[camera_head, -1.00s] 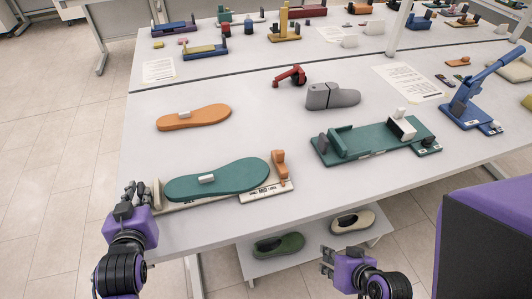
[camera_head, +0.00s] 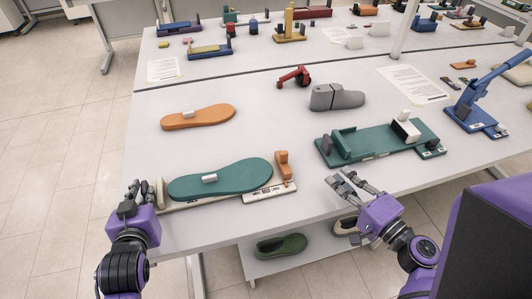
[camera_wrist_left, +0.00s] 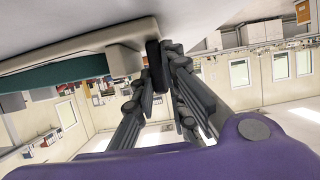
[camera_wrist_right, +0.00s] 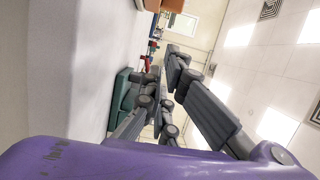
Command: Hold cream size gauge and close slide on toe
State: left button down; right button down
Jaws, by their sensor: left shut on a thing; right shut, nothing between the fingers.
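The cream size gauge (camera_head: 205,201) lies along the near left table edge, with a teal sole (camera_head: 225,180) on top of it. Its orange slide (camera_head: 283,166) stands at the right end, near the sole's toe; I cannot tell whether they touch. My left gripper (camera_head: 134,192) is shut on the gauge's left end. In the left wrist view, its fingers (camera_wrist_left: 162,62) are against the gauge's cream end block (camera_wrist_left: 124,60). My right gripper (camera_head: 350,181) is shut and empty near the front edge, to the right of the slide and apart from it.
A green fixture (camera_head: 375,145) lies beyond my right gripper. An orange sole (camera_head: 198,117), a grey shoe last (camera_head: 337,97) and a red clamp (camera_head: 294,76) lie farther back. A blue lever press (camera_head: 480,100) stands at the right. The table between the slide and my right gripper is clear.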

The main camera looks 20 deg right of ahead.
aim_at(283, 160)
jog(key=shift+w+d+m+h, duration=0.25)
jog(key=shift+w+m+h, duration=0.05)
jog(key=shift+m, duration=0.1)
jog(key=shift+w, duration=0.35)
jog(key=x, duration=0.9)
jog(key=shift+w+a+r, duration=0.15)
jog(key=shift+w, duration=0.1)
jog(key=shift+s+a, duration=0.15)
jog(key=shift+a, duration=1.1)
jog(key=shift+s+a, duration=0.1)
jog(key=shift+a, duration=0.45)
